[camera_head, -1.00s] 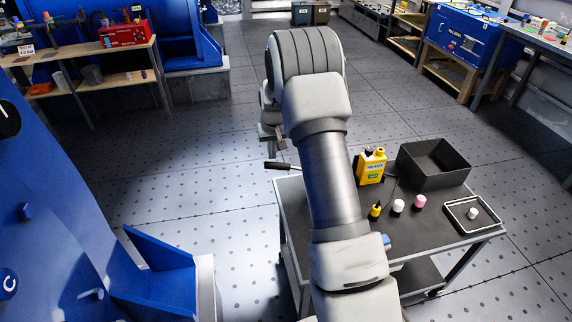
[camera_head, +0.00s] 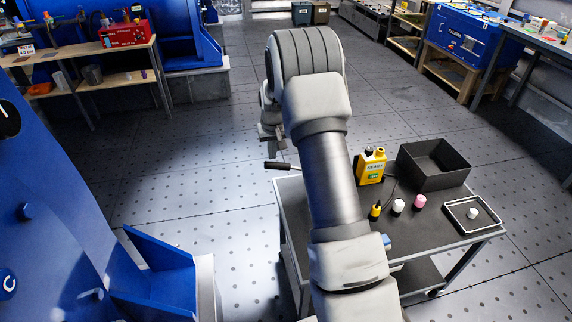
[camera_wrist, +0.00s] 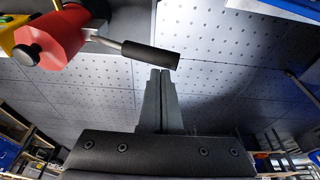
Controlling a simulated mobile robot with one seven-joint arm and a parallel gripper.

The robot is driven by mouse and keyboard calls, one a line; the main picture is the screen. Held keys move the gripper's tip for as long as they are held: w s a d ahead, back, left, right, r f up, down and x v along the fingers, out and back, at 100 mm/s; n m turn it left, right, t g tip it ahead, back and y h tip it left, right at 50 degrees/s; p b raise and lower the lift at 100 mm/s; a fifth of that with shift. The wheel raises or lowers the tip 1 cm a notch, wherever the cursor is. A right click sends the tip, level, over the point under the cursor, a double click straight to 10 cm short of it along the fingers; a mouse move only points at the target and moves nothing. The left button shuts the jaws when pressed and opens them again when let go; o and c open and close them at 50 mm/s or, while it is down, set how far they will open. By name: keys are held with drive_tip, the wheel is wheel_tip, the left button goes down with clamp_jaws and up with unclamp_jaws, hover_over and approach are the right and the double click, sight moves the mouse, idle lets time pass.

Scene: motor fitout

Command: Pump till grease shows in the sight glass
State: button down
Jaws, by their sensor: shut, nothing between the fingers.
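In the wrist view a red pump body (camera_wrist: 58,38) with a black knob is at the upper left. Its metal lever ends in a black handle (camera_wrist: 151,54). My gripper (camera_wrist: 161,72) is shut and empty, its fingertips close to the handle's near side; I cannot tell whether they touch. In the head view a black handle (camera_head: 283,166) sticks out left of the cart, below my wrist, and my arm hides the pump body. I cannot make out a sight glass or any grease in either view.
The cart top (camera_head: 437,219) carries a yellow container (camera_head: 370,168), a black open box (camera_head: 433,165), small bottles and a shallow tray (camera_head: 473,214). A blue machine (camera_head: 60,215) stands at the left. The floor between it and the cart is clear.

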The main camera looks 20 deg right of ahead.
sight(274, 164)
drive_tip(key=shift+f, duration=0.1)
drive_tip(key=shift+s+f+b, duration=0.1)
drive_tip(key=shift+f+b, duration=1.6)
drive_tip(key=shift+f, duration=0.8)
drive_tip(key=shift+d+r+p, duration=0.1)
drive_tip(key=shift+r+p, duration=0.8)
drive_tip(key=shift+r, duration=0.5)
drive_tip(key=shift+r+p, duration=2)
drive_tip(key=shift+r, duration=1.65)
